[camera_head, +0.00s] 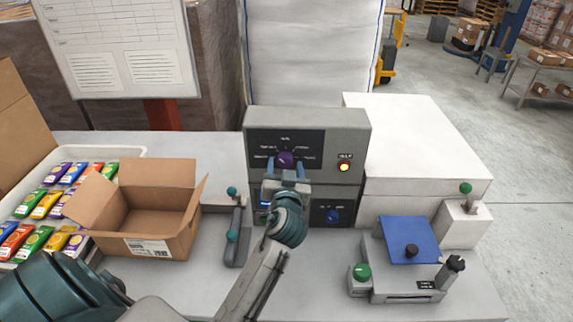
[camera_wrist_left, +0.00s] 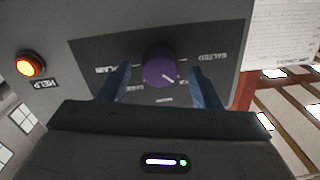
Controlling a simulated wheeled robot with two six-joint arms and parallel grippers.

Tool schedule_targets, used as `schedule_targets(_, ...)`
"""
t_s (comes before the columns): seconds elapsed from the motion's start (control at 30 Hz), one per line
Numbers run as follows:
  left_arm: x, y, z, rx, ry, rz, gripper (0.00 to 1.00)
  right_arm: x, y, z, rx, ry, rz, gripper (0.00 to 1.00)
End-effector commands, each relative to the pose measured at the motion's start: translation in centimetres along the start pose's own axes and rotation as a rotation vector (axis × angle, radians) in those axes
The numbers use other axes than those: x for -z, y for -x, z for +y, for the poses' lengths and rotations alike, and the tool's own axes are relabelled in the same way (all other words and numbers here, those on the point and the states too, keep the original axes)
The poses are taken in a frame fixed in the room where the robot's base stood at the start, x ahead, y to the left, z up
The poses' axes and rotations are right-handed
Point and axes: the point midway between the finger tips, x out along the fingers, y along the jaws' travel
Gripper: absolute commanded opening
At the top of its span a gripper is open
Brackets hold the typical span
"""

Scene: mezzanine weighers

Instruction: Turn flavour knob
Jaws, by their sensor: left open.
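The purple flavour knob (camera_head: 285,159) is on the dark panel of a grey control box (camera_head: 356,133). In the left wrist view the knob (camera_wrist_left: 160,67) shows a white pointer mark toward the lower right of the picture. Upside-down labels surround it; "SALTED" (camera_wrist_left: 208,57) and "PLAIN" (camera_wrist_left: 107,70) are readable. My left gripper (camera_head: 286,175) is open in front of the knob. In the wrist view its two blue fingers (camera_wrist_left: 160,86) stand on either side of the knob, with visible gaps. Contact is not seen. My right gripper is not in view.
A lit orange button (camera_head: 344,167) is right of the knob, and a blue knob (camera_head: 333,216) is below. An open carton (camera_head: 160,220) and a lever (camera_head: 233,235) stand left. A blue-topped device (camera_head: 410,240) stands right. Bare table lies in front.

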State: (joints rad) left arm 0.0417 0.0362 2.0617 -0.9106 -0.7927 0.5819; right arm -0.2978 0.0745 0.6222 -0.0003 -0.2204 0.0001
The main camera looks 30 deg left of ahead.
Motion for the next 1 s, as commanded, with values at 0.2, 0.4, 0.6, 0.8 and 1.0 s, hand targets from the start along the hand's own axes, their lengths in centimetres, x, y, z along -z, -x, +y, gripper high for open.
schedule_targets(0.2,0.0,0.0,0.0,0.0,0.0,0.0,0.24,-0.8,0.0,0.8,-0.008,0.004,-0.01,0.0)
schedule_targets(0.4,-0.1,0.0,0.0,0.0,0.003,-0.001,0.13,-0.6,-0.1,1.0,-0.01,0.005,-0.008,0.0)
schedule_targets(0.6,-0.3,0.0,0.1,-0.001,0.046,-0.002,0.13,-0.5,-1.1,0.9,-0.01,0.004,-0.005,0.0)
schedule_targets(0.8,-0.6,-0.1,0.1,-0.001,0.162,-0.007,0.13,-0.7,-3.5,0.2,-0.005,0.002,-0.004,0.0)
schedule_targets(1.0,-0.7,-0.1,0.1,-0.003,0.329,-0.014,0.13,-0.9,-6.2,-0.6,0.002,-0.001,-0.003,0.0)
